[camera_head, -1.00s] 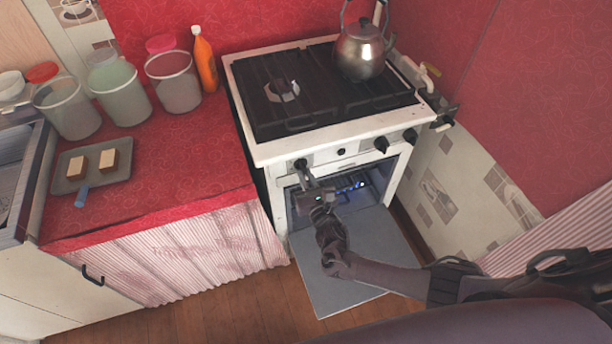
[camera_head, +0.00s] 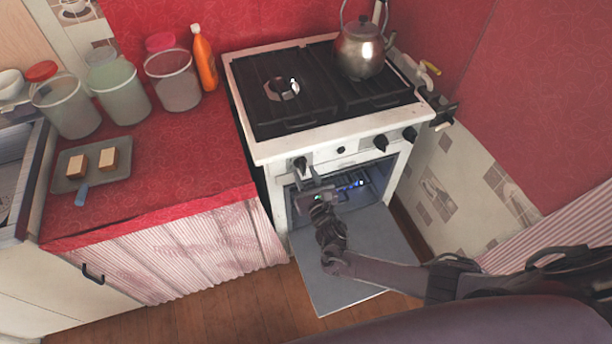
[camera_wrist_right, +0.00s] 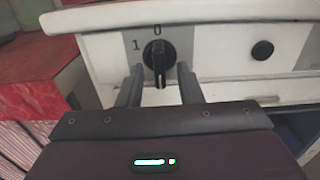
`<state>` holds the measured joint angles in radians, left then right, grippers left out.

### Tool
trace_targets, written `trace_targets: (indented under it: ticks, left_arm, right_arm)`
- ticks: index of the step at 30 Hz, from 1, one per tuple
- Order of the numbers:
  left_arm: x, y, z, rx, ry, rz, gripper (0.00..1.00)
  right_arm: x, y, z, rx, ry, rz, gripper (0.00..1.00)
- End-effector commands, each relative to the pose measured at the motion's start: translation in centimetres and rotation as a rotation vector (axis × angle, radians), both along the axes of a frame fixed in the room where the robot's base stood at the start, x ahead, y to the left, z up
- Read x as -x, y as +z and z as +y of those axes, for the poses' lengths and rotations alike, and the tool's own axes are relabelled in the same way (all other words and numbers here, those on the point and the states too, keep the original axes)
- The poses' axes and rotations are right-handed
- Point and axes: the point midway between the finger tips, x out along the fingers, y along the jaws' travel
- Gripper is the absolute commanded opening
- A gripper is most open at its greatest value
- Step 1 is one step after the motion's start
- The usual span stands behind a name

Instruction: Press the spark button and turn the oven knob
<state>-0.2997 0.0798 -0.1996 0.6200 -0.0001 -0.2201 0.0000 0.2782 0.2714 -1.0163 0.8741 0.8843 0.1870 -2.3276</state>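The white stove (camera_head: 270,152) has a front panel with a black oven knob (camera_head: 300,164) at its left end. In the right wrist view the knob (camera_wrist_right: 158,56) has its grip upright, below a "0" mark, with a "1" to its left. A small round black button (camera_head: 341,150), likely the spark button, sits to the right of the knob; it also shows in the right wrist view (camera_wrist_right: 262,50). My right gripper (camera_wrist_right: 160,84) is open, its fingers on either side of the knob's lower part. Whether they touch it is unclear. My left gripper is out of view.
The oven door (camera_head: 345,255) hangs open below my right gripper, with small blue lights in the oven. Two more knobs (camera_head: 381,142) are farther right. A kettle (camera_head: 361,50) stands on the hob. Jars and a tray (camera_head: 75,183) occupy the red counter.

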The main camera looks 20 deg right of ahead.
Motion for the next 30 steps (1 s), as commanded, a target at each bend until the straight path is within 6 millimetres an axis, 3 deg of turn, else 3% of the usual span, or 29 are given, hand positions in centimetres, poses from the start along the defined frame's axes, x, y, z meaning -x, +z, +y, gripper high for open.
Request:
trace_targets:
  ticks: [5, 18, 30]
  left_arm:
    - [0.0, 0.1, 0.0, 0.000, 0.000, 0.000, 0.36]
    - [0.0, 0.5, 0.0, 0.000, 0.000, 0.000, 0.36]
    - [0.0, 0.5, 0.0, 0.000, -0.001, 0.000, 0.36]
  right_arm:
    - [0.4, 0.0, -0.1, 0.000, 0.000, 0.000, 0.33]
    - [7.0, 0.0, -0.3, 0.000, 0.001, 0.001, 0.33]
    - [7.8, 0.0, -0.3, 0.000, 0.000, 0.000, 0.33]
